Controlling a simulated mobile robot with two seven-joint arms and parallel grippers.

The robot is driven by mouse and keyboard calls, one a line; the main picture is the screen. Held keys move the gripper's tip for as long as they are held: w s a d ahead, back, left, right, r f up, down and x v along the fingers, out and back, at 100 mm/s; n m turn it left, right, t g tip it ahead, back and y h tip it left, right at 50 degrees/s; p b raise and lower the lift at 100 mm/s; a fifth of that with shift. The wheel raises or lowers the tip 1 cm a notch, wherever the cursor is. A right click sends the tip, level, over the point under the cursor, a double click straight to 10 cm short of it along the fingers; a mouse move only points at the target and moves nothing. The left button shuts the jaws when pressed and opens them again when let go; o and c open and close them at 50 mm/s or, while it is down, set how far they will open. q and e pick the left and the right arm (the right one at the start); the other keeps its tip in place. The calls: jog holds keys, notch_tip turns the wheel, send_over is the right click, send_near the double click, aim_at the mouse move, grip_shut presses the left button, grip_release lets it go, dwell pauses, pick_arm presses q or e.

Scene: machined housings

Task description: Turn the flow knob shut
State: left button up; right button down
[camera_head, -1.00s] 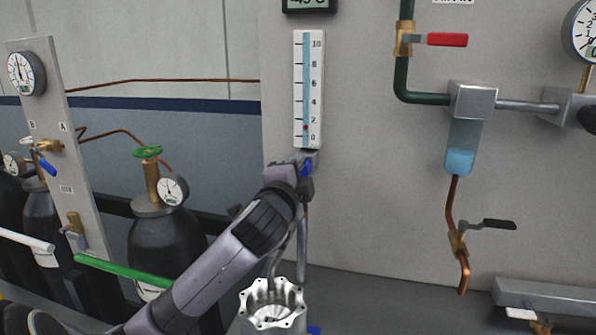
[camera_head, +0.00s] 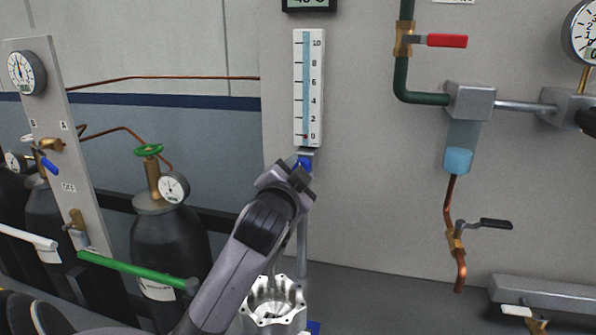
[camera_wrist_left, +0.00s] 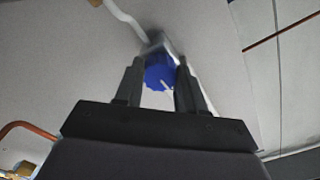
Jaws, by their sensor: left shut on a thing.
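The blue flow knob (camera_head: 304,160) sits just below the white flow meter (camera_head: 309,90) on the grey panel and is partly hidden by my gripper. The meter's small red float rests at the 0 mark. My left gripper (camera_head: 296,172) reaches up to the knob from below left and is shut on it. In the left wrist view the knob (camera_wrist_left: 159,77) lies between the two dark fingers, with a white pointer line on its face. My right gripper is not in view.
A metal housing with a scalloped rim (camera_head: 273,300) stands below my left arm. Dark gas cylinders (camera_head: 165,245) with a green lever (camera_head: 130,268) are at left. A red-handled valve (camera_head: 446,41) and a black-handled valve (camera_head: 495,224) are on the piping at right.

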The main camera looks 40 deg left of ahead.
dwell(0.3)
pick_arm(q)
jog(key=o, duration=1)
jog(key=shift+o, duration=0.2)
jog(key=shift+s+d, duration=0.1)
jog(key=shift+b+v, duration=0.5)
jog(key=shift+v, duration=2.95)
